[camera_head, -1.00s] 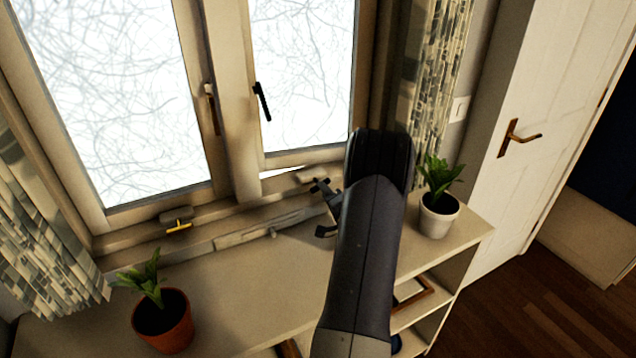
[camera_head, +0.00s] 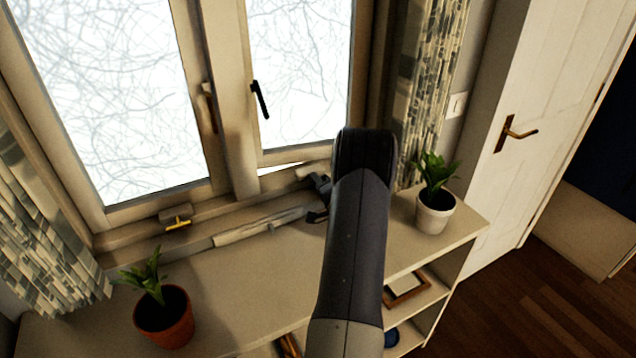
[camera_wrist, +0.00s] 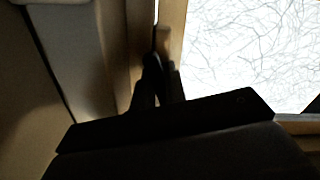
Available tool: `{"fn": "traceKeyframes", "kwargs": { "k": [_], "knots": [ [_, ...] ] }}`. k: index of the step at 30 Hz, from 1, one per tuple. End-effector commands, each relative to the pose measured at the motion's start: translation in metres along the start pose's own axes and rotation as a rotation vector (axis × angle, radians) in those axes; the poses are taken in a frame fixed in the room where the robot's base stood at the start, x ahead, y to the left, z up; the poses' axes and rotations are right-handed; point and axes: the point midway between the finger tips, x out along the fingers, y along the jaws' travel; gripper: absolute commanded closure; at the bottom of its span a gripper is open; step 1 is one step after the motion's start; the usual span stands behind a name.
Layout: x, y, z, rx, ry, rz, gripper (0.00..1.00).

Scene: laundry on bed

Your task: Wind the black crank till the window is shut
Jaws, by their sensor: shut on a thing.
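The right window sash (camera_head: 305,75) stands slightly open, with a thin bright gap along its bottom edge. The black crank (camera_head: 319,183) is at the sill below that sash, largely hidden by my gripper and wrist. My gripper (camera_head: 317,201) is at the sill, shut on the crank. In the wrist view, my dark fingers (camera_wrist: 157,72) close together on a dark thing in front of the window frame. Shadow hides the exact grip there.
A yellow crank (camera_head: 178,224) sits below the left sash. A black window handle (camera_head: 260,99) is on the right sash frame. A terracotta pot plant (camera_head: 164,318) and a white pot plant (camera_head: 435,211) stand on the shelf top, either side of my arm. Patterned curtains hang at both sides.

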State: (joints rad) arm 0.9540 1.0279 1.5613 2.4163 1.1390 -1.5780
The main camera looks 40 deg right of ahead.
Motion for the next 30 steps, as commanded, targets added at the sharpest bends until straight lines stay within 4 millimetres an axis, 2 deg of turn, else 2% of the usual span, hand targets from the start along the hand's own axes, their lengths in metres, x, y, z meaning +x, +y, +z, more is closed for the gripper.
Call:
{"fn": "traceKeyframes", "kwargs": {
  "k": [3,17,30],
  "knots": [
    [-0.0001,0.0002,0.0,0.0,0.0,0.001,1.0],
    [-0.0001,0.0037,0.001,0.062,0.001,0.0,1.0],
    [-0.0002,0.006,0.0019,0.409,0.002,-0.003,1.0]
  ]
}}
